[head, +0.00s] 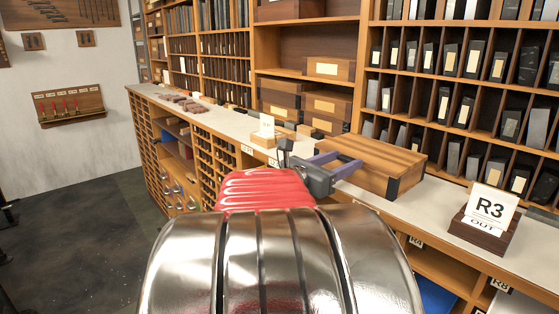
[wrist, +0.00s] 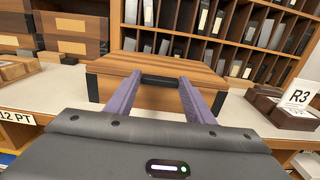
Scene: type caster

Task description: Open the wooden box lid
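The wooden box (head: 372,162) stands on the pale counter with its lid down. It has dark corner pieces and striped wood on top. In the wrist view the box (wrist: 185,98) is straight ahead, with a dark handle or clasp (wrist: 159,79) at the middle of its front edge. My gripper (head: 338,163) is at the near side of the box. In the wrist view its two purple fingers (wrist: 158,86) are spread apart, one near each end of the dark handle. Nothing shows held between them. I cannot tell whether the fingertips touch the box.
A sign "R3 OUT" on a dark wooden stand (head: 483,233) is to the right on the counter (head: 433,202). A small wooden block with a card (head: 266,136) is to the left. Shelves full of dark blocks (head: 466,60) rise behind. Stacked wooden boxes (head: 327,104) sit behind left.

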